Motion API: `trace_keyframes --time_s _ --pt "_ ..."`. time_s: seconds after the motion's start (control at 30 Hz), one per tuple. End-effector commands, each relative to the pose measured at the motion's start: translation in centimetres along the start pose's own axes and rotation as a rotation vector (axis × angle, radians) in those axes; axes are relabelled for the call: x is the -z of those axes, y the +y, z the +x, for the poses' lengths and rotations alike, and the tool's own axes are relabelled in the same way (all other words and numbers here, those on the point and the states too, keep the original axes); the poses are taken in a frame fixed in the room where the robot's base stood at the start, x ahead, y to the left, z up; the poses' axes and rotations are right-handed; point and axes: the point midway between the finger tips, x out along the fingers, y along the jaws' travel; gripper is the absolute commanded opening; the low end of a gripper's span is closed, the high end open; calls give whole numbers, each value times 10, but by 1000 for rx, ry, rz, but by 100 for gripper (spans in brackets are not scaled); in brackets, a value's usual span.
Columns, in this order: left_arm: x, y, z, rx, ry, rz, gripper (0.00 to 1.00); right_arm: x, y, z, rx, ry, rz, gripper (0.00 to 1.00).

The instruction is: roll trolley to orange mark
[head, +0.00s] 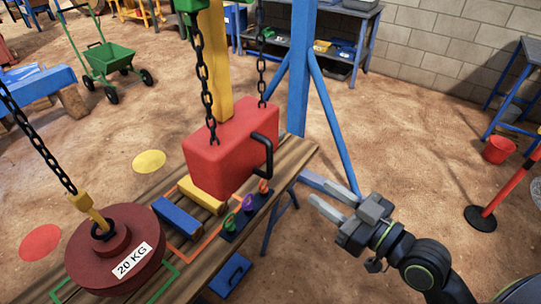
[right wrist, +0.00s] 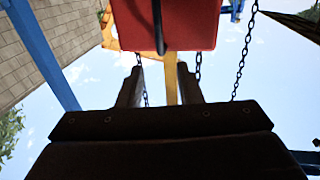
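An orange outline mark (head: 208,239) lies on the wooden bench (head: 298,152), partly hidden by a blue block (head: 178,217) and a yellow block (head: 203,194). A red block (head: 222,152) with a black handle (head: 264,152) hangs above it on two chains from green parts (head: 190,5) cut off at the top; whether these are the trolley I cannot tell. A green wheeled cart (head: 110,56) stands on the floor behind. My right gripper (head: 308,187) is open and empty, right of and below the handle. The right wrist view shows its parted fingers below the red block (right wrist: 190,25). My left gripper is out of view.
A dark red 20 KG weight (head: 110,262) hangs on a chain over a green outline at the bench's left. A blue post (head: 300,75) with a brace (head: 335,125) stands behind my right gripper. A red bucket (head: 498,149) and red barrier post (head: 505,190) stand right.

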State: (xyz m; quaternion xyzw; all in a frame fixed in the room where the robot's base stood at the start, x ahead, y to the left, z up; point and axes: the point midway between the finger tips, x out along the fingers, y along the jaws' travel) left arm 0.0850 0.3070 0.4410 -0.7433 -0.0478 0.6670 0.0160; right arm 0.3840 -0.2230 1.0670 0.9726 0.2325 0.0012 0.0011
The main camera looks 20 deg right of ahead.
Motion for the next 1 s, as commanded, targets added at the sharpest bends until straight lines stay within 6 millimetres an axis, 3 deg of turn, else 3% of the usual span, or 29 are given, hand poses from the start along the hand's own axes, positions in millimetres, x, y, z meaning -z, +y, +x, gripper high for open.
trace_keyframes --time_s 0.3,0.8,1.0 --pt "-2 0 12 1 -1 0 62 0 1 45 -3 6 4 32" --pt "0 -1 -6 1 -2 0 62 2 0 132 -2 1 7 32" --pt "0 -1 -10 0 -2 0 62 0 1 154 -4 -1 4 32"
